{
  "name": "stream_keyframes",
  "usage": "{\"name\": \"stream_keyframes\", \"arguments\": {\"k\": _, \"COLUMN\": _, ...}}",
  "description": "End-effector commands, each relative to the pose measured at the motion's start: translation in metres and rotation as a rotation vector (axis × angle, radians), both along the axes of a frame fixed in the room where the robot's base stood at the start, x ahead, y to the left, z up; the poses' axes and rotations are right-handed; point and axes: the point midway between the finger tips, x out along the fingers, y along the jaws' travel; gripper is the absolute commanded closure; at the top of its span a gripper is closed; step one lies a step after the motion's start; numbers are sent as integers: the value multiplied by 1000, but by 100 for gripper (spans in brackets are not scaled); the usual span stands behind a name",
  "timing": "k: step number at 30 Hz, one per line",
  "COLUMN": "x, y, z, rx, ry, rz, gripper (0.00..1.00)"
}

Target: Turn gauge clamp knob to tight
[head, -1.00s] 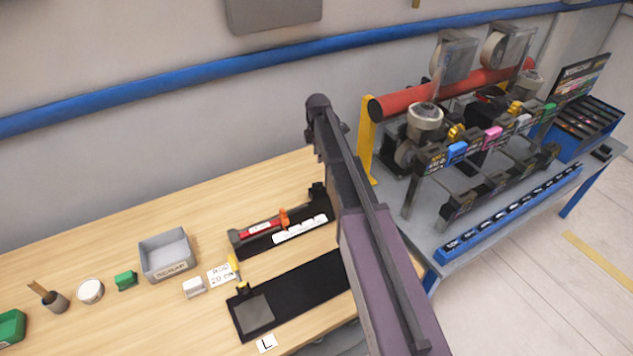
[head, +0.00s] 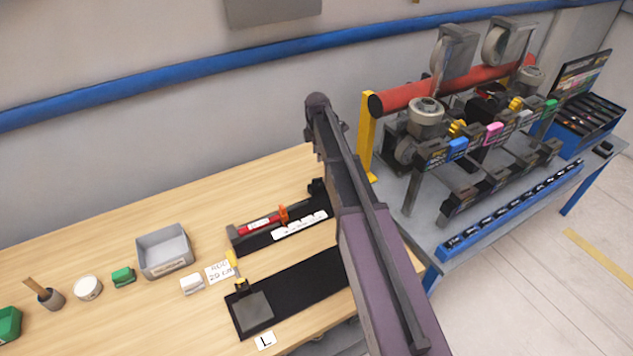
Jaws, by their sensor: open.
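A black gauge (head: 268,243) with a red bar and white labels lies on the wooden table, left of my arm. An upright orange piece (head: 283,213) sits on its bar; it may be the clamp knob, but it is too small to read its setting. A dark block (head: 317,187) shows at the gauge's far right end, partly beside my arm, and I cannot tell what it is. My arm crosses the middle of the head view and hides what lies behind it. My gripper is not visible.
A black board (head: 295,287) with a grey pad and a yellow-handled piece (head: 232,258) lies in front. A grey bin (head: 164,250), green blocks and a white cup (head: 87,288) stand left. A metal bench (head: 470,232) with reels and a blue rail (head: 510,212) is right.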

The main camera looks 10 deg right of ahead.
Motion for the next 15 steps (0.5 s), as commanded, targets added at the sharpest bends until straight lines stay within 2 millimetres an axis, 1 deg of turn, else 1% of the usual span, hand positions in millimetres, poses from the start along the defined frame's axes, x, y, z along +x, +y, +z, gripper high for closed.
{"name": "stream_keyframes", "arguments": {"k": 1, "x": 0, "y": 0, "z": -8, "rx": 0, "ry": 0, "rz": 0, "gripper": 49}}
{"name": "stream_keyframes", "arguments": {"k": 15, "x": 0, "y": 1, "z": -43, "rx": 0, "ry": 0, "rz": 0, "gripper": 49}}
